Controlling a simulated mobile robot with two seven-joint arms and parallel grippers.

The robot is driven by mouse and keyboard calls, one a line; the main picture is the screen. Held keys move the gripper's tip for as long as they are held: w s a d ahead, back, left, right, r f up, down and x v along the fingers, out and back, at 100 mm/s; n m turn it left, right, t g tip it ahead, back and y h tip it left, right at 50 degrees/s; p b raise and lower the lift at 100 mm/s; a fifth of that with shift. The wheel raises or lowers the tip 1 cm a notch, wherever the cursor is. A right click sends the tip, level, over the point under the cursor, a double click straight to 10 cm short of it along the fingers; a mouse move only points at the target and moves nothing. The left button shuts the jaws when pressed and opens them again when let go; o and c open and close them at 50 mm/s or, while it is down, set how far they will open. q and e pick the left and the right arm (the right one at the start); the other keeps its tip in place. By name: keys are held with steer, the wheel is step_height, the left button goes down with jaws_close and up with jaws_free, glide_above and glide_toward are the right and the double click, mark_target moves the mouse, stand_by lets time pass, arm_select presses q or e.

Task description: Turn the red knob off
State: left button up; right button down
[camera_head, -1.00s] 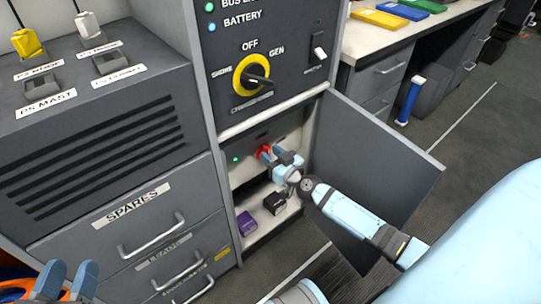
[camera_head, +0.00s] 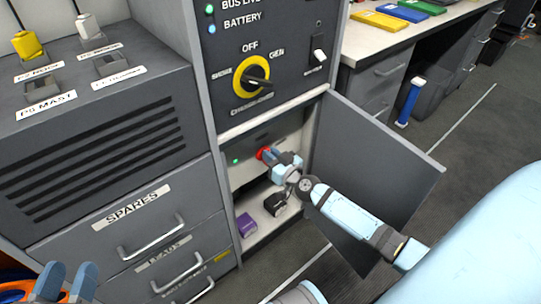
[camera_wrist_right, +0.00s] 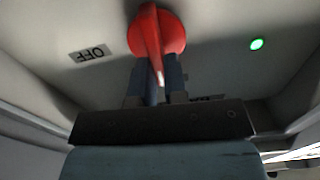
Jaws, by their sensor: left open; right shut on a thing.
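The red knob (camera_head: 262,153) sits on the back panel inside the open lower compartment of the grey cabinet. In the right wrist view the red knob (camera_wrist_right: 156,32) is a round disc with a raised grip bar, and an "OFF" label (camera_wrist_right: 91,54) lies to its left. My right gripper (camera_head: 276,157) reaches into the compartment and is shut on the knob; its fingers (camera_wrist_right: 157,82) meet the bar. A green light (camera_wrist_right: 257,44) glows to the right of the knob in that view. My left gripper (camera_head: 66,280) is open and empty at the lower left corner.
A purple box (camera_head: 246,224) and a black box (camera_head: 275,204) lie on the compartment floor. A yellow-ringed rotary switch (camera_head: 251,77) is above. Drawers marked "SPARES" (camera_head: 138,207) stand at left.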

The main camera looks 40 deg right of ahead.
arm_select(q)
steer(key=shift+w+a+r+m+t+b, duration=0.15)
steer(key=shift+w+m+t+b, duration=0.1)
steer(key=shift+m+b, duration=0.25)
steer(key=shift+w+a+r+m+t+b, duration=0.15)
steer(key=shift+w+m+b, duration=0.15)
steer(key=shift+b, duration=0.4)
arm_select(e)
steer(key=shift+d+f+m, duration=0.25)
steer(key=shift+f+m, duration=0.05)
steer(key=shift+m, duration=2.55)
steer(key=shift+d+f+m, duration=0.3)
steer(key=shift+f+m, duration=0.05)
steer(key=shift+m, duration=2.55)
steer(key=shift+d+f+m, duration=0.25)
steer(key=shift+f+m, duration=0.05)
steer(key=shift+m, duration=2.55)
arm_select(q)
steer(key=shift+f, duration=0.1)
steer(key=shift+s+f, duration=0.1)
arm_select(e)
steer(key=c, duration=1.2)
jaws_free()
steer(key=shift+o, duration=0.2)
